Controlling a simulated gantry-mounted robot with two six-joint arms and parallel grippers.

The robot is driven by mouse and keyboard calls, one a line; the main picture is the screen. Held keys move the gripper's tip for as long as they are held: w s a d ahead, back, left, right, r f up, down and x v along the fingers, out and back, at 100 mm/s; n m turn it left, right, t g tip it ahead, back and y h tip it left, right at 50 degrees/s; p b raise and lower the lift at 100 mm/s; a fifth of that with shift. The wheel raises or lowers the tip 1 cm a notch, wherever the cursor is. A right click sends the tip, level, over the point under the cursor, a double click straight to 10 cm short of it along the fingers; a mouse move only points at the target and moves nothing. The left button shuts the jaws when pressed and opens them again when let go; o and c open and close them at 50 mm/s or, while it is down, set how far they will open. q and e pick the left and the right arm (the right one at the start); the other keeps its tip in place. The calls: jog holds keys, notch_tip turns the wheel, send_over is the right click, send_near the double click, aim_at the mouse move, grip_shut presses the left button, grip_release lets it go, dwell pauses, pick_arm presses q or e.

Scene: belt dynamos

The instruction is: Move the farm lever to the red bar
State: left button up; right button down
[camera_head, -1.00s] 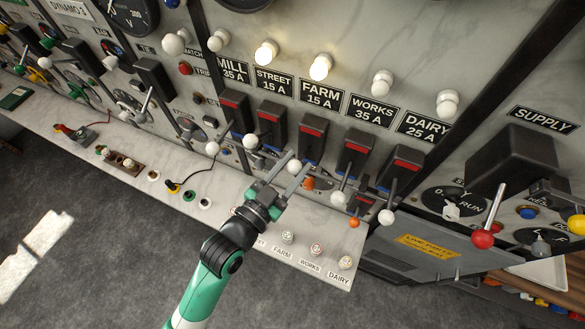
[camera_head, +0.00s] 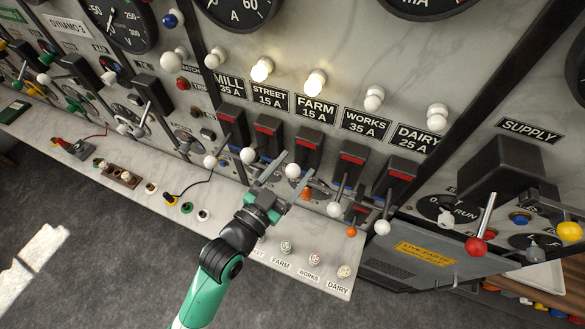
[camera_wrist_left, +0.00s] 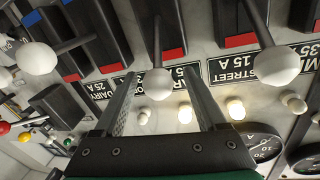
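The farm lever is a dark switch (camera_head: 309,146) under the FARM 15 A label, with a red bar (camera_head: 308,134) on its upper part. Its white knob (camera_head: 292,170) hangs low in front of the panel. My left gripper (camera_head: 297,165) is open at the knob, one finger on each side. In the left wrist view the knob (camera_wrist_left: 158,84) sits between the two spread fingers (camera_wrist_left: 162,85), with a gap to each. The farm red bar (camera_wrist_left: 173,54) shows behind it, clear of the knob. My right gripper is not in view.
The street lever knob (camera_head: 248,155) is close on the left and the works knob (camera_head: 333,209) close on the right. The dairy knob (camera_head: 382,227) is farther right. A marble bench ledge (camera_head: 235,232) runs below. Street and farm lamps (camera_head: 314,82) glow.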

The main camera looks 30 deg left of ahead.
pick_arm(q)
jog(key=shift+s, duration=0.1)
jog(key=s+a+b, duration=0.1)
jog(key=s, duration=1)
jog(key=shift+s+a+b, duration=0.15)
jog(key=shift+a+b, duration=0.2)
jog(key=w+r+t+p, duration=0.2)
jog(key=r+t, duration=0.1)
jog(key=r, duration=1)
jog(key=w+r+t+p, duration=0.1)
jog(key=w+r+t, duration=0.2)
jog(key=r, duration=1)
jog(key=s+r+n+t+p, duration=0.1)
jog(key=s+r, duration=0.1)
jog(key=r, duration=0.8)
jog(key=s+a+r+n+t, duration=0.1)
jog(key=r+n+t, duration=0.1)
jog(key=r, duration=0.8)
jog(key=shift+s+a+t+y+p, duration=0.25)
jog(key=shift+s+t+y+p, duration=0.05)
jog(key=shift+s+p, duration=0.05)
